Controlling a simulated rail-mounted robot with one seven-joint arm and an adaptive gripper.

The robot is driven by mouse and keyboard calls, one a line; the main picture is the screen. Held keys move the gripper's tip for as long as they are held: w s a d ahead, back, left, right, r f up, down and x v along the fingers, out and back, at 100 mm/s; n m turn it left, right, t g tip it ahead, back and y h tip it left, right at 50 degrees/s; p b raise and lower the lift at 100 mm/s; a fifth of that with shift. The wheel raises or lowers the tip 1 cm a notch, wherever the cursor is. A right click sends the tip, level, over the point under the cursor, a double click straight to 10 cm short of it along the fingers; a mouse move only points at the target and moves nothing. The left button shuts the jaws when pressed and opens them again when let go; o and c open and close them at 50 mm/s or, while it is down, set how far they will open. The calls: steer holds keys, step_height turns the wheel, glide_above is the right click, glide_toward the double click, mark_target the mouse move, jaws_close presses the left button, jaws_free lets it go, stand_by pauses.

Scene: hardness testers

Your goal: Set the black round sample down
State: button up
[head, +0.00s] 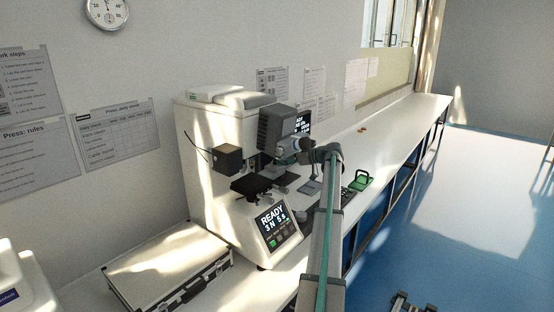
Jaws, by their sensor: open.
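A white hardness tester (222,165) stands on the bench with its lit screen (273,223) reading READY. Its dark stage (250,187) sits below the grey box-shaped head at the machine's front. My arm comes up from the bottom and bends left at the wrist. My gripper (268,165) is small in the view, at the right side of the stage, and is open. The black round sample cannot be told apart from the dark stage and the dark parts around it. I cannot tell whether it touches the stage or the fingers.
A dark grey second unit (277,128) with its own screen stands just behind my gripper. A silver-edged case (170,268) lies at the front left. The white bench (405,125) is mostly clear farther back.

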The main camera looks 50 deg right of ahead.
steer(key=shift+x, duration=1.1)
jaws_close()
steer(key=shift+r, duration=0.1)
